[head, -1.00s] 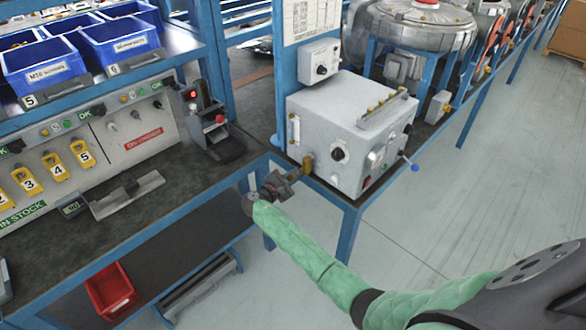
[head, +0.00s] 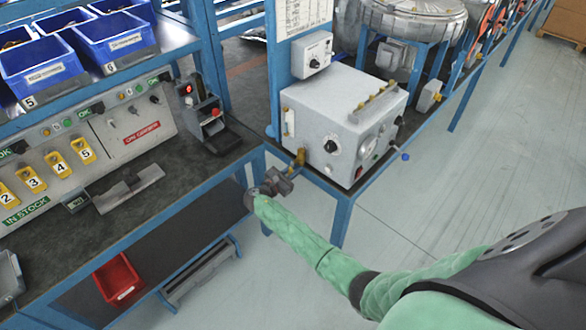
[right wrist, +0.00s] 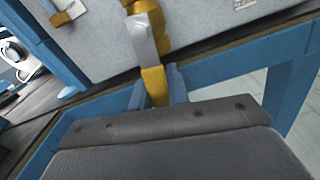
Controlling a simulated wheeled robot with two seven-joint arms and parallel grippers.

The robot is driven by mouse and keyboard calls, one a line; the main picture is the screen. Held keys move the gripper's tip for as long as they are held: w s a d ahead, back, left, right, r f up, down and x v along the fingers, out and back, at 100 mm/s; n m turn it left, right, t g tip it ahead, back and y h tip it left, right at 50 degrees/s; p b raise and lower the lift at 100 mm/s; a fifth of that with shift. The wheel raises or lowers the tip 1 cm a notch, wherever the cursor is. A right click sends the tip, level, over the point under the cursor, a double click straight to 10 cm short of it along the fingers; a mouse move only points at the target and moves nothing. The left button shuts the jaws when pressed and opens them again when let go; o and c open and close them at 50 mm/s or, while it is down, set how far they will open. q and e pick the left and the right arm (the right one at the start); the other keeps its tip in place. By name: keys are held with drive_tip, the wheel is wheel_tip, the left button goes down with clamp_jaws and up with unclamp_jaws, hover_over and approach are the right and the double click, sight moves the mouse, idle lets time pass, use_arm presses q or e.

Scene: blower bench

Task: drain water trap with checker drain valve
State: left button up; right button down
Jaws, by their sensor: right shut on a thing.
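The grey checker box (head: 340,120) stands on the corner of the blue-framed bench. Its brass drain valve (head: 299,158) sticks out at the lower left side. My right gripper (head: 288,176) is at this valve. In the right wrist view, the brass valve body (right wrist: 150,18) has a silver lever (right wrist: 140,36) with a yellow grip (right wrist: 155,86). My right gripper (right wrist: 157,92) is shut on the yellow grip, with a fingertip on either side. I cannot make out any water or the water trap. My left gripper is not in view.
A blue bench leg (head: 340,222) stands just below the valve. The dark workbench (head: 190,172) with a small black device (head: 206,118) is to the left. A red bin (head: 118,279) sits on the lower shelf.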

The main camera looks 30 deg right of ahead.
sight(289, 174)
drive_tip(key=shift+s+f, duration=0.1)
drive_tip(key=c, duration=1.3)
unclamp_jaws()
drive_tip(key=shift+c, duration=0.2)
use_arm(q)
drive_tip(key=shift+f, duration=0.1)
use_arm(e)
drive_tip(key=shift+a, duration=0.1)
